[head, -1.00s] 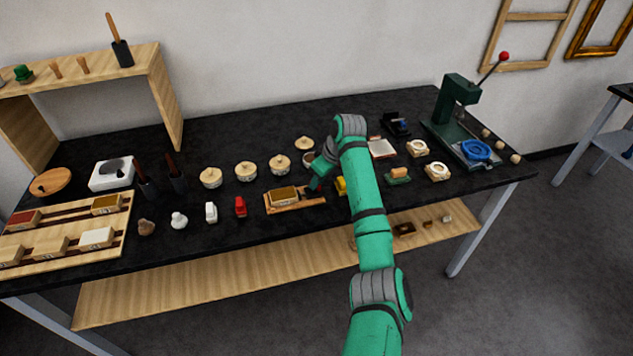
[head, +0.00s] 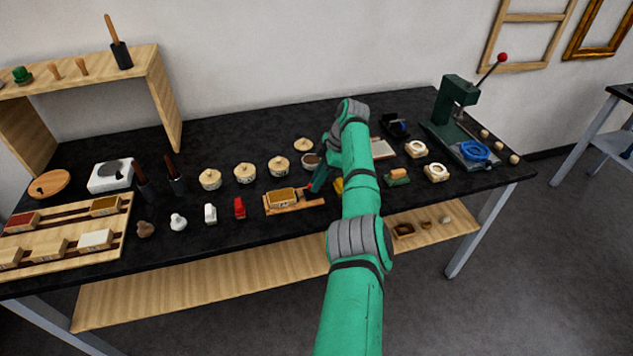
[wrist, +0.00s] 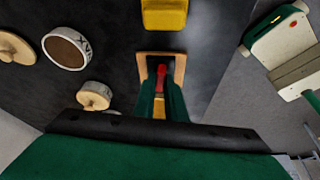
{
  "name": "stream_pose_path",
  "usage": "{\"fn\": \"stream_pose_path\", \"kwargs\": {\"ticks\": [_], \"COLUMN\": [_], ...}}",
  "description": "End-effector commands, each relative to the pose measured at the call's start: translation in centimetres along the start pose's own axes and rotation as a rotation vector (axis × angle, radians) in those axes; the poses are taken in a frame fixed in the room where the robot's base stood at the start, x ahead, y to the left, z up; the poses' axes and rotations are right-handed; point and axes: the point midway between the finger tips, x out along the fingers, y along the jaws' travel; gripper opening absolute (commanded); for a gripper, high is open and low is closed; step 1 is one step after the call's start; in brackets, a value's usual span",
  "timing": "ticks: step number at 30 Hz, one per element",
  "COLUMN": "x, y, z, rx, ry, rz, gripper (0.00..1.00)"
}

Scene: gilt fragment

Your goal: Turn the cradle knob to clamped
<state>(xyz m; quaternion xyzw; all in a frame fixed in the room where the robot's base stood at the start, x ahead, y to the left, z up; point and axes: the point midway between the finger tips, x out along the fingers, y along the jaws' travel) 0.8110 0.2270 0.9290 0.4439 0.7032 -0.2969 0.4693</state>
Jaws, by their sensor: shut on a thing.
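The wooden cradle (head: 310,205) lies near the front middle of the black table, with a gilt-topped block (head: 281,196) in it. My gripper (head: 314,188) is at the cradle's right end, partly hidden by my arm in the head view. In the wrist view, the cradle's wooden end (wrist: 179,66) shows around the fingers. A red knob (wrist: 161,74) sits between the two green fingers of my gripper (wrist: 161,90), which are shut on it. The block also shows as a yellowish patch between the fingers. The knob's angle and any clamp marking cannot be read.
A yellow block (wrist: 165,14) lies just beyond the cradle's end. An open round pot (wrist: 66,48) and lidded pots (head: 245,173) stand behind. A red item (head: 239,208) stands left of the cradle. A green press (head: 455,105) stands at the far right.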

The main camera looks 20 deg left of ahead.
Motion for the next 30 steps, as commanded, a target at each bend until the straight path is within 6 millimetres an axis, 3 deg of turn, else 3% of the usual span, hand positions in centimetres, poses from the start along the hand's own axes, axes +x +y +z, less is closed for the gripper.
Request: {"fn": "stream_pose_path", "kwargs": {"ticks": [30], "x": [-0.07], "y": [0.20], "z": [-0.09], "rx": [-0.141], "ry": [0.000], "rz": [-0.055], "gripper": [0.00]}}
